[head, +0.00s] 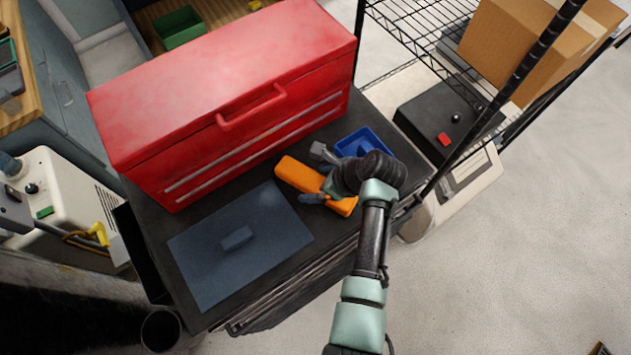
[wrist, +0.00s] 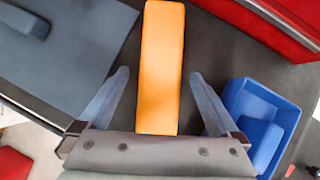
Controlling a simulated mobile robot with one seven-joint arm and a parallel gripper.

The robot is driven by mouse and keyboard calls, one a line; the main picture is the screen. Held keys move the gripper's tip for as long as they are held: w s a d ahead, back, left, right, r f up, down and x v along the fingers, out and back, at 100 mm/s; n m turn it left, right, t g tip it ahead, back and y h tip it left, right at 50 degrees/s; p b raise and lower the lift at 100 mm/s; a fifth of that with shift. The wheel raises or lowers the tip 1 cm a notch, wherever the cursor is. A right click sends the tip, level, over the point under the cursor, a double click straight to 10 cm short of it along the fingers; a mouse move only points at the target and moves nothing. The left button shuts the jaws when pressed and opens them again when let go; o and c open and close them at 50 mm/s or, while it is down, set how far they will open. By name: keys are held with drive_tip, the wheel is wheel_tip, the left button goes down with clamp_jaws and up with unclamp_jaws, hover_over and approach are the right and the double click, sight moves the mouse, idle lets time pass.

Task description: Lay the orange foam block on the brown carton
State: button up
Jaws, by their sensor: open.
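The orange foam block (head: 297,173) lies on the black top of a cart, in front of the red toolbox. In the wrist view the block (wrist: 162,62) is a long bar pointing away from me. My gripper (head: 318,192) is over the block, and in the wrist view its open fingers (wrist: 160,95) stand apart on either side of the block, with gaps to both. I cannot tell how high the fingertips are. The brown carton (head: 540,45) sits on the wire shelf at the upper right, partly behind a dark shelf post.
A red toolbox (head: 230,85) fills the back of the cart. A blue bin (head: 362,142) stands close right of the block. A black box with a red button (head: 440,115) is below the carton.

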sight(315, 182)
drive_tip(key=shift+w+a+f, duration=0.15)
drive_tip(key=shift+a+f, duration=0.05)
drive_tip(key=shift+f, duration=0.2)
